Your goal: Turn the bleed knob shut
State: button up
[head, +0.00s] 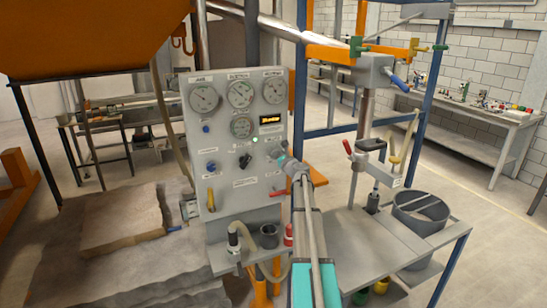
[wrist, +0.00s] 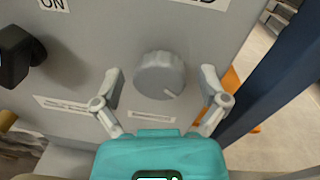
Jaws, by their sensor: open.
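A round grey knob with a ribbed rim and a light pointer line (wrist: 160,75) sits on the grey panel in the wrist view. Its pointer line points down and to the right. A label below it (wrist: 153,118) is too small to read, so I cannot confirm its name. My gripper (wrist: 160,74) is open, with one finger left of the knob and one right. Clear gaps show between fingers and knob in this view; depth is hard to judge. In the head view my gripper (head: 276,154) is at the panel's right side and largely hides the knob.
The gauge panel (head: 225,133) carries several dials, a black knob (head: 245,160), a blue knob (head: 211,166) and a red-handled lever (head: 278,193). A blue post (wrist: 275,90) stands right of the knob.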

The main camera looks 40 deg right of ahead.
jog(key=c, duration=1.1)
jog(key=shift+a+f, duration=0.1)
jog(key=shift+a, duration=0.15)
jog(key=shift+c, duration=0.2)
jog(key=shift+d, duration=0.2)
